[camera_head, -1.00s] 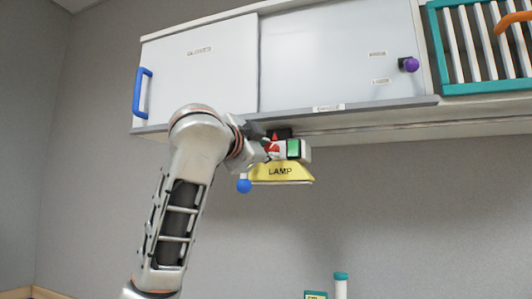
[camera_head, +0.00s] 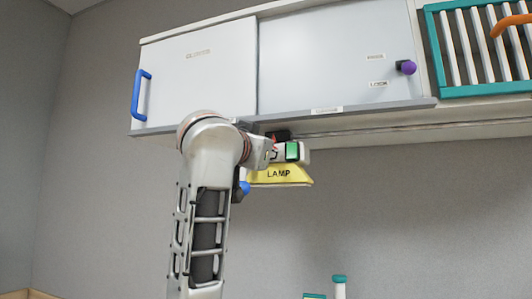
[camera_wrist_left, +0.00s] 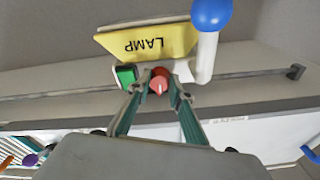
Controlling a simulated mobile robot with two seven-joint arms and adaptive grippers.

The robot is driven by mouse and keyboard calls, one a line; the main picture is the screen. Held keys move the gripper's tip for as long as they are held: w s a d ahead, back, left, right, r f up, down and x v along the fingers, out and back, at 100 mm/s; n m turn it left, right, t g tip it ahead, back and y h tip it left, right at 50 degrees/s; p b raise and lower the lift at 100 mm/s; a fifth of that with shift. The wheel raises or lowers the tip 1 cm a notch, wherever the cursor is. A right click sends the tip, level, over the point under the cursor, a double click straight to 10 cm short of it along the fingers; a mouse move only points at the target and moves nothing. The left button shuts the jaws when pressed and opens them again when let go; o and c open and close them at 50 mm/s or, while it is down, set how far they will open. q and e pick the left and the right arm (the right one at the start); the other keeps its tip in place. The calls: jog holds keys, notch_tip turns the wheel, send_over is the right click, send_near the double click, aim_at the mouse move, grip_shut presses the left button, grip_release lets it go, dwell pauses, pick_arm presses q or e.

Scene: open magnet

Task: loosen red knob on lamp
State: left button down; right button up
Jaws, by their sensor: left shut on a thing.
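The yellow lamp (camera_head: 279,174), marked "LAMP", hangs under the cabinet in the head view. It shows upside down at the top of the left wrist view (camera_wrist_left: 147,42). A green block (camera_head: 292,150) sits on its white mount. The red knob (camera_wrist_left: 159,82) lies between the two fingertips of my left gripper (camera_wrist_left: 157,93) in the wrist view. The left gripper is shut on the knob. In the head view my wrist hides most of the knob. A blue ball (camera_head: 245,188) on a white stem is beside the lamp, partly behind my arm. My right gripper is out of view.
The cabinet above has a blue handle (camera_head: 141,96) and a purple knob (camera_head: 406,67). A teal rack (camera_head: 478,47) is at the upper right. A teal-capped white post (camera_head: 339,286) stands below. The wall right of the lamp is bare.

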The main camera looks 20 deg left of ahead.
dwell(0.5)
pick_arm(q)
jog(key=c, duration=1.8)
grip_release()
jog(key=s, duration=0.4)
jog(key=s+f, duration=0.1)
jog(key=s, duration=0.7)
jog(key=shift+a+f, duration=0.2)
jog(key=shift+f, duration=0.05)
